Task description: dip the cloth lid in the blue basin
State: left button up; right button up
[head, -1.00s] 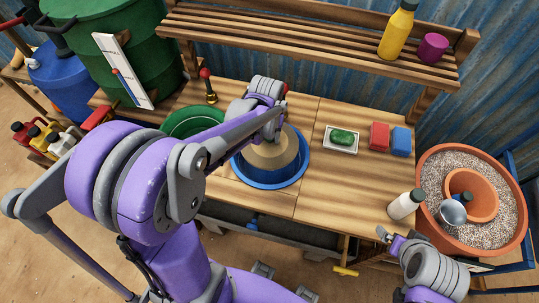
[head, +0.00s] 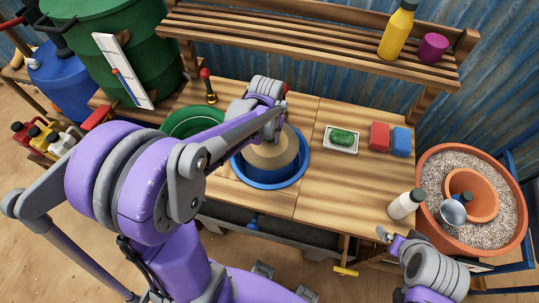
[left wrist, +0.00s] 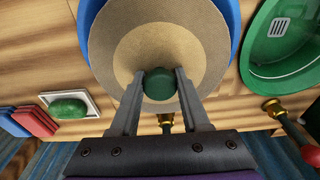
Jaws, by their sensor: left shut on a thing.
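In the left wrist view the lid (left wrist: 118,42) hides most of the basin. My left gripper (left wrist: 160,90) is shut on the lid's knob, one finger on each side. My right gripper (head: 386,236) is at the lower right, near a white bottle; its jaws are not clear.
A green basin (head: 196,120) stands left of the blue basin, near a red-knobbed brass tap (head: 208,88). Green soap in a dish (head: 341,139), red and blue sponges (head: 390,138) and a white bottle (head: 404,204) are to the right. A slatted shelf (head: 300,45) overhangs the back.

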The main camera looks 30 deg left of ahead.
pick_arm(q)
jog(key=shift+r, duration=0.1)
pick_arm(e)
jog(key=shift+r, duration=0.1)
pick_arm(q)
jog(key=shift+w+r+p, duration=0.1)
jog(key=shift+r+p, duration=0.85)
jog(key=shift+r, duration=1.05)
pick_arm(e)
jog(key=r, duration=0.1)
jog(key=w+r, duration=0.1)
jog(key=shift+w+r, duration=0.25)
jog(key=shift+r, duration=0.05)
jog(key=shift+s, duration=0.15)
pick_arm(q)
jog(key=shift+f, duration=0.15)
